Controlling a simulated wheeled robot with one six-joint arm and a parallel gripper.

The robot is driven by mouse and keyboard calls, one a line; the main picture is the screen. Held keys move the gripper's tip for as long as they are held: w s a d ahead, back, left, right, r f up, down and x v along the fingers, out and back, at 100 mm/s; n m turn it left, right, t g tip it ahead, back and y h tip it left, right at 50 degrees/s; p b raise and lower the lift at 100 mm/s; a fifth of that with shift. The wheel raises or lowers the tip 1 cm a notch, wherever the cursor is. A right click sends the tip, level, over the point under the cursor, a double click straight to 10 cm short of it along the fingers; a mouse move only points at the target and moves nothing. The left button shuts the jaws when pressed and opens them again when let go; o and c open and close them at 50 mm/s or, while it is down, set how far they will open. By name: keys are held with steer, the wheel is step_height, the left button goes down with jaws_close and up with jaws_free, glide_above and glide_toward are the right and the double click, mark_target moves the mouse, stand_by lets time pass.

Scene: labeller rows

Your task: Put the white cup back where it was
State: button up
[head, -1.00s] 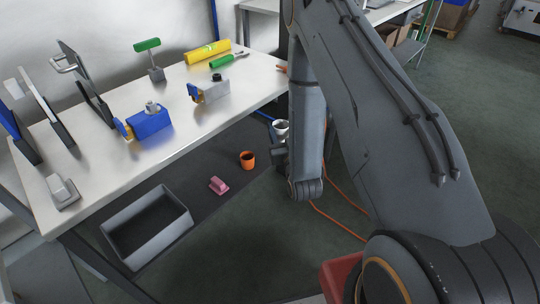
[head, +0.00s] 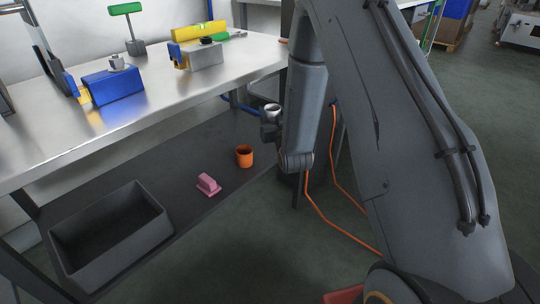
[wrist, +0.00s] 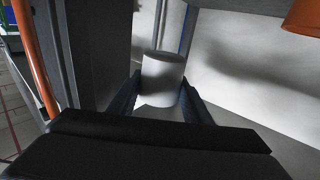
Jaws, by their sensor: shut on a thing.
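The white cup (head: 272,109) is small and upright in the head view, near the far right end of the low dark shelf (head: 190,211). My gripper (head: 270,127) is at the cup, partly hidden by my own arm. In the wrist view the white cup (wrist: 163,76) sits between the two fingers of my gripper (wrist: 160,96), which are shut on it. I cannot tell whether the cup touches the shelf. An orange cup (head: 244,156) stands on the shelf, left of and nearer than the white cup; it also shows in the wrist view (wrist: 306,17).
A pink block-like object (head: 208,184) and a grey open bin (head: 110,235) are on the low shelf. The metal tabletop (head: 150,111) above holds a blue block (head: 112,87) and several tools. Orange cables (head: 325,212) run over the floor at right.

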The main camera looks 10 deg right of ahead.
steer(key=shift+w+f+b, duration=0.55)
steer(key=shift+w+b, duration=0.15)
steer(key=shift+b, duration=0.05)
step_height(320, 180, down, 10)
steer(key=b, duration=0.3)
steer(key=shift+r+b, duration=0.15)
steer(key=shift+b, duration=0.15)
steer(key=shift+f, duration=0.2)
steer(key=o, duration=1.1)
steer(key=shift+o, duration=0.2)
steer(key=shift+r, duration=0.15)
steer(key=shift+s+r, duration=0.1)
steer(key=s+p, duration=0.3)
steer(key=s, duration=0.8)
steer(key=shift+s, duration=0.4)
steer(key=shift+d, duration=0.1)
